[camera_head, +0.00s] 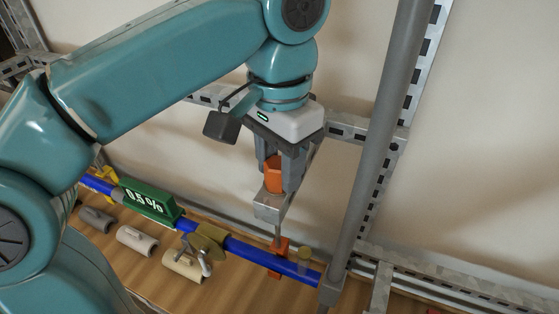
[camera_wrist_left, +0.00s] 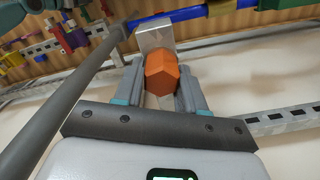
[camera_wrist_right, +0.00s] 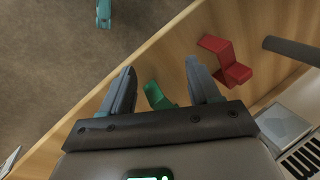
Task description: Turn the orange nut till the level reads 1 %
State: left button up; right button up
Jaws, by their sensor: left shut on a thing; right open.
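The orange nut (camera_head: 273,173) sits on top of a grey metal bracket (camera_head: 270,207) beside the upright grey pole. My left gripper (camera_head: 278,182) comes down from above and is shut on the nut; its fingers stand on both sides of it. The left wrist view shows the nut (camera_wrist_left: 161,72) as an orange hexagon between the fingers. The green level (camera_head: 147,202) lies along the blue pipe (camera_head: 258,255) and reads 0.5 %. My right gripper (camera_wrist_right: 157,88) is open in the right wrist view, with nothing held.
Several short pipe pieces (camera_head: 136,241) lie on the wooden surface in front of the blue pipe. A grey pole (camera_head: 376,140) rises right of the nut. In the right wrist view, a green piece (camera_wrist_right: 158,96) and a red bracket (camera_wrist_right: 226,62) are near a wooden board.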

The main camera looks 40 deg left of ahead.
aim_at(276, 162)
pick_arm(q)
jog(key=shift+a+r+n, duration=0.1)
jog(key=shift+r+n, duration=0.05)
jog(key=shift+n, duration=0.15)
pick_arm(e)
jog(key=shift+r, duration=0.15)
pick_arm(q)
jog(key=n+p, duration=0.1)
jog(key=n, duration=0.2)
jog(key=shift+n+p, duration=0.3)
jog(key=shift+p, duration=0.05)
pick_arm(e)
jog(key=shift+r, duration=0.7)
pick_arm(q)
jog(key=n+p, duration=0.1)
jog(key=n, duration=0.3)
jog(key=shift+a+n, duration=0.1)
jog(key=shift+n, duration=0.3)
pick_arm(e)
jog(key=shift+r, duration=0.7)
pick_arm(q)
jog(key=shift+n, duration=0.3)
jog(key=o, duration=0.8)
jog(key=shift+c, duration=0.2)
jog(key=shift+o, duration=1)
jog(key=shift+s, duration=0.15)
